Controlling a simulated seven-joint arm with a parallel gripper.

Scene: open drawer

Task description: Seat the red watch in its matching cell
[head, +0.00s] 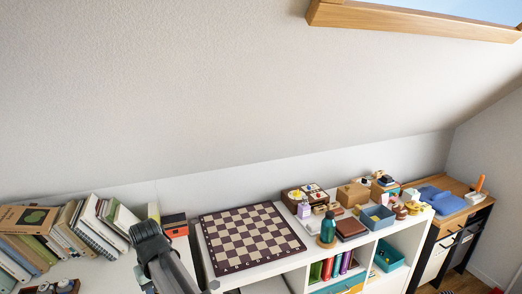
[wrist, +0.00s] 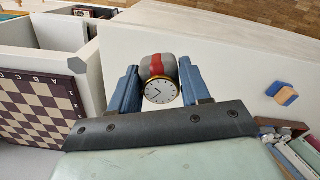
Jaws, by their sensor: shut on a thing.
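My gripper (wrist: 160,85) is shut on the red watch (wrist: 158,78) in the wrist view. The watch has a round white dial with a gold-coloured rim, and a red stripe on a grey band or cushion behind it. One blue finger is on each side. In the head view my dark arm rises at the lower middle; the watch cannot be made out there. I cannot tell which cell matches the watch.
Books (head: 100,220) lean at the left. A chessboard (head: 250,238) lies on the white shelf right of my arm. A blue and orange object (wrist: 282,93) lies on white surface.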

